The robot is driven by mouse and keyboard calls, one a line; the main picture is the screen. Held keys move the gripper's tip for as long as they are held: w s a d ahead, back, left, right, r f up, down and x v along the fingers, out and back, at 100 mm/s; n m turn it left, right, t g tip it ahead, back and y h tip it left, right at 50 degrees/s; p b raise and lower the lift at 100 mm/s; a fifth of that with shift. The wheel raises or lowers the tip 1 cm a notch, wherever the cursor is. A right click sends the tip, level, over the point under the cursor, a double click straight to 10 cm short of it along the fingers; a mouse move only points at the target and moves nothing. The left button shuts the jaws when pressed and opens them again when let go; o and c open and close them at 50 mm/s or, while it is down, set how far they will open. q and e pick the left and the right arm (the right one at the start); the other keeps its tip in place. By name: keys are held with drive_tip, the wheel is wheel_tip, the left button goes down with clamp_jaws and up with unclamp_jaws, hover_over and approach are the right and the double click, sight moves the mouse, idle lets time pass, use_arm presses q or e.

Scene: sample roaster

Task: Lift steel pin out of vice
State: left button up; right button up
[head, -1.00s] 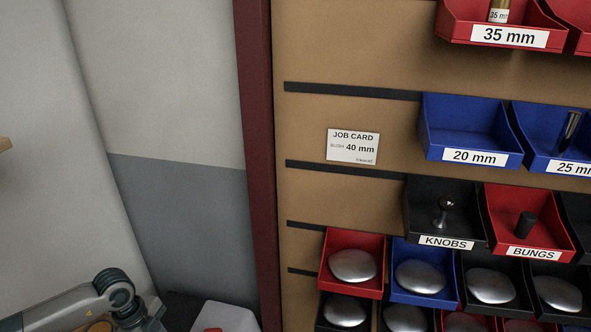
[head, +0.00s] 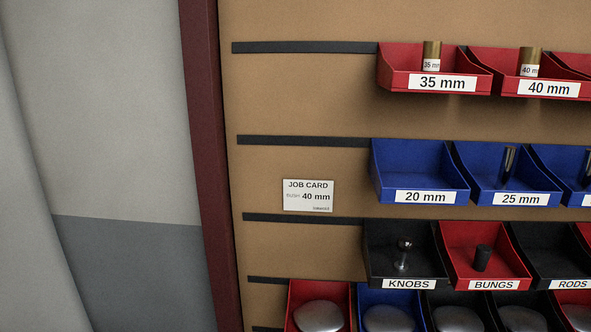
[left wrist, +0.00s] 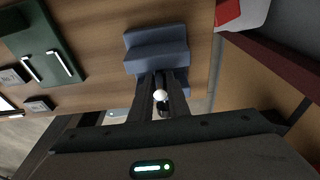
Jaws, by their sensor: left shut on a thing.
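In the left wrist view my left gripper (left wrist: 160,84) is shut on the steel pin (left wrist: 160,96), seen nearly end-on as a bright round tip with a dark part below it between the fingers. The blue-grey vice (left wrist: 155,50) is just beyond the fingertips, on a wooden bench top. The fingers hide part of the vice, and I cannot tell whether the pin is still between its jaws. The head view shows neither gripper, nor the vice. My right gripper is in no view.
The head view shows a wall rack with a job card (head: 308,195) reading 40 mm, red bins of brass bushes (head: 431,58), blue pin bins (head: 420,172), and knob and bung bins. A dark green case (left wrist: 45,50) and a red-and-white object (left wrist: 240,12) border the bench in the wrist view.

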use_arm(q)
drive_tip(key=shift+d+r, duration=0.1)
drive_tip(key=shift+d, duration=0.2)
idle(0.4)
drive_tip(key=shift+p, duration=0.3)
drive_tip(key=shift+r+p, duration=3.5)
drive_tip(key=shift+r, duration=1.05)
